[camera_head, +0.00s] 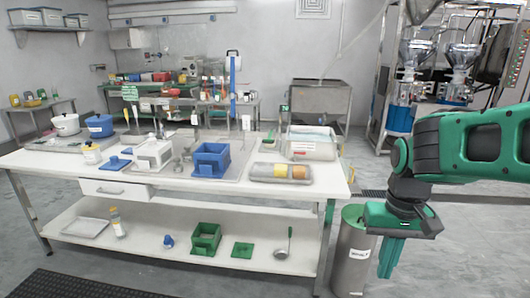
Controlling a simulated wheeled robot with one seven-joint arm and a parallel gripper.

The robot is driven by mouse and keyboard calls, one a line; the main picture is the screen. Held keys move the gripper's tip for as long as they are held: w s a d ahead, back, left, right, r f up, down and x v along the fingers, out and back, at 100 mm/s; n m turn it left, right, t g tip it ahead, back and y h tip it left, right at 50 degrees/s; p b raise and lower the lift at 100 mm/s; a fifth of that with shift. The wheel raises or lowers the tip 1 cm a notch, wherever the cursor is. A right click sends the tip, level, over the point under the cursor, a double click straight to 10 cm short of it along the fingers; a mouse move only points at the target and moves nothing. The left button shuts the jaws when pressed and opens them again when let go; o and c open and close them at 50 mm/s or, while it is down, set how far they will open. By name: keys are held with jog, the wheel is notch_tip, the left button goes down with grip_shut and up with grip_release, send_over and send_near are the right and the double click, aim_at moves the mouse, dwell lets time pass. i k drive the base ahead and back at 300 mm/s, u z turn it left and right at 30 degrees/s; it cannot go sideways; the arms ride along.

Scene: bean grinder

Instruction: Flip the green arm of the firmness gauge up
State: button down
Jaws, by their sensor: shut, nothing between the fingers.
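My gripper (386,274) hangs at the lower right with its green fingers pointing down. It is shut and empty, in the air to the right of the white table (235,191) and in front of the metal bin. I cannot surely pick out the firmness gauge or its green arm at this size. Neither clearly shows a green arm.
A tray with yellow and brown contents (281,172) and a clear bin (311,142) are on the table's right part. A metal bin (353,254) stands by its right end. The lower shelf holds a green box (206,238). A black mat (80,286) lies front left.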

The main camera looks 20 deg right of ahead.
aim_at(270, 138)
jog(key=z, duration=0.6)
jog(key=i, duration=2)
